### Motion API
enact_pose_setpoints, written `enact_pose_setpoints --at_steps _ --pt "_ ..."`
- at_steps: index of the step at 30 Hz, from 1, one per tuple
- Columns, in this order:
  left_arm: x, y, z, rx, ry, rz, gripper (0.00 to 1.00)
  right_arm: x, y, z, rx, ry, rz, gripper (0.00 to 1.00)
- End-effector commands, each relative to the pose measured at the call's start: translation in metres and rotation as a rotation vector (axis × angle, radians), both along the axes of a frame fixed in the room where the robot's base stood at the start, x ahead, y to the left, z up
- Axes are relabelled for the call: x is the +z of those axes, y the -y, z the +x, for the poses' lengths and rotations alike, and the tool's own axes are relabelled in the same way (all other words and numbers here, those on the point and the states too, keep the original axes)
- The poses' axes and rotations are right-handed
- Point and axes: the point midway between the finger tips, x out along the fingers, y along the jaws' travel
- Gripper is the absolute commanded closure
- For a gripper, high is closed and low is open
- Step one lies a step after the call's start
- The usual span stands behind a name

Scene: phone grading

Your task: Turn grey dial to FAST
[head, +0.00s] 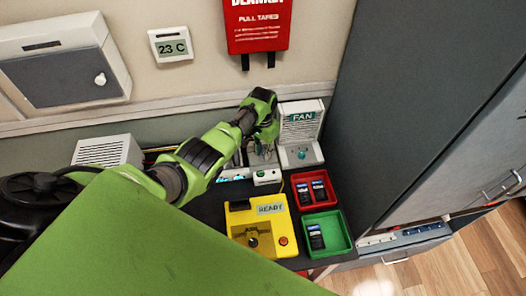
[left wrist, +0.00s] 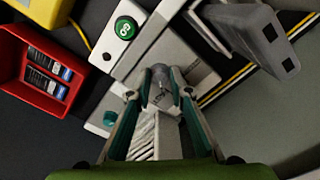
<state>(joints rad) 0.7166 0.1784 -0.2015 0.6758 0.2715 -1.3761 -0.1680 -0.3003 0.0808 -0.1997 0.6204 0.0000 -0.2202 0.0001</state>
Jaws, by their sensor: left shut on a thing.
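My left gripper (head: 262,150) reaches down to the back of the dark counter, just left of the white fan unit. In the left wrist view, its two teal-sided fingers (left wrist: 162,98) are shut on the grey dial (left wrist: 161,74). The dial stands on a light grey plate (left wrist: 195,70) with dark lettering, partly covered by the fingers. I cannot read the lettering or tell which mark the dial points to. In the head view the gripper hides the dial. My right gripper is in neither view.
The fan unit (head: 299,122) stands close on the right. A white box with a green button (left wrist: 125,27) is close by. In front are a yellow tester (head: 240,218) reading READY, a red tray (head: 295,203) and a green tray (head: 344,246), both holding phones. A tall grey cabinet (head: 415,90) bounds the right.

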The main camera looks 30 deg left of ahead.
Motion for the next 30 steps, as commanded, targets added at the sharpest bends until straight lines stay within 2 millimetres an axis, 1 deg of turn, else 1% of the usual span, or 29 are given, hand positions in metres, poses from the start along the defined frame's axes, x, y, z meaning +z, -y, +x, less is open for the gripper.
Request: enact_pose_setpoints --at_steps 10,11,12,13,24,27,30 --pt "0.000 0.000 -0.001 -0.004 -0.001 0.000 1.00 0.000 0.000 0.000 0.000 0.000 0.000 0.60" --pt "0.000 0.000 -0.001 -0.004 -0.001 0.000 0.78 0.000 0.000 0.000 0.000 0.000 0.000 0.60" --pt "0.000 0.000 -0.001 -0.003 -0.001 0.000 0.68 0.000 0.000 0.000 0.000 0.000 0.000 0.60" --pt "0.000 0.000 -0.001 -0.003 -0.001 0.000 0.63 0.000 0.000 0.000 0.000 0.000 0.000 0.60" --pt "0.001 0.000 0.000 -0.002 0.000 0.000 0.63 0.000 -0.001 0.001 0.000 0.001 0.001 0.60" --pt "0.006 0.000 0.001 -0.002 0.001 0.001 0.63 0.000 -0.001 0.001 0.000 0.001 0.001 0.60" --pt "0.017 -0.001 0.001 -0.002 0.004 0.000 0.63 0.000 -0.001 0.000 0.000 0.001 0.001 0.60"
